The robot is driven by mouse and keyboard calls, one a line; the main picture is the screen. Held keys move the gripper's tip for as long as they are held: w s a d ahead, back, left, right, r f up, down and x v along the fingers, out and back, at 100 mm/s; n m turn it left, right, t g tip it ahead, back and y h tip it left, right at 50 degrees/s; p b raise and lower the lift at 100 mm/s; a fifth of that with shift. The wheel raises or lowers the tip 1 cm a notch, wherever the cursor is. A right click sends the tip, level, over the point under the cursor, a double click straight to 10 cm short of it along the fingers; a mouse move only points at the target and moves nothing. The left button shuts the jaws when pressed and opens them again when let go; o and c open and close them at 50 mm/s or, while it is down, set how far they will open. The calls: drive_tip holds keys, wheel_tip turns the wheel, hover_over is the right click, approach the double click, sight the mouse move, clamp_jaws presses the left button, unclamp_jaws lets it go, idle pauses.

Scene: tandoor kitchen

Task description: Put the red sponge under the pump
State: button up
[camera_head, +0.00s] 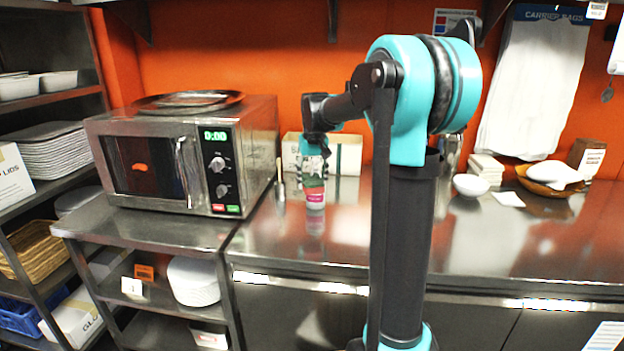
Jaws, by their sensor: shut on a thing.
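My gripper (314,178) points down over the steel counter, right of the microwave. It is shut on a small pinkish-red thing, which I take for the red sponge (315,196); a paler band shows at its lower edge. Its reflection shows just below it on the counter, and I cannot tell whether it touches the surface. I cannot make out a pump; my arm hides part of the counter's back.
A microwave (160,160) stands left on a steel shelf unit. A pale box (347,152) stands behind my gripper. A white bowl (471,185), stacked napkins (486,166) and a brown dish (545,188) sit at the right. The counter's front (345,235) is clear.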

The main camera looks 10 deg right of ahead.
sight(313, 182)
drive_tip(key=shift+f, duration=0.35)
drive_tip(key=o, duration=0.7)
drive_tip(key=r, duration=0.4)
drive_tip(key=s+r, duration=0.1)
drive_tip(key=r, duration=0.8)
drive_tip(key=shift+s+d, duration=0.1)
drive_tip(key=shift+s, duration=0.3)
